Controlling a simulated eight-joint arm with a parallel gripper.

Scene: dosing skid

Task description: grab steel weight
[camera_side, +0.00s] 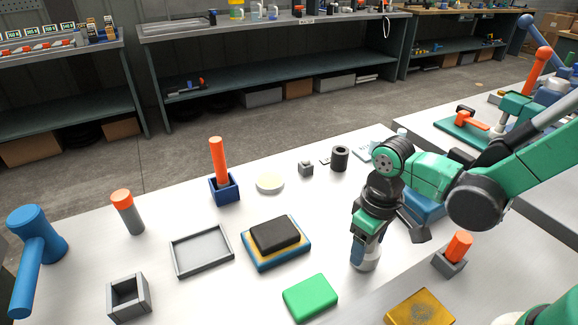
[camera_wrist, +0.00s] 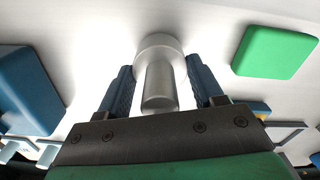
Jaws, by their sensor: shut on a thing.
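The steel weight (camera_wrist: 158,88) is a silver cylinder with a narrower stem on a wider round body. In the wrist view it stands between the two blue fingers of my gripper (camera_wrist: 159,78), which is shut on it. In the side view my gripper (camera_side: 364,245) points down, and the lower part of the steel weight (camera_side: 364,262) shows below it, at or very near the table top. I cannot tell whether it touches the table. The fingers hide part of its upper section.
A green block (camera_side: 310,298) lies close in front. A black block on a blue-and-yellow pad (camera_side: 277,256) is to the left. A blue block (camera_side: 424,207) stands behind right, and an orange-topped peg in a grey holder (camera_side: 450,262) is at the right. A grey tray (camera_side: 203,270) lies further left.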

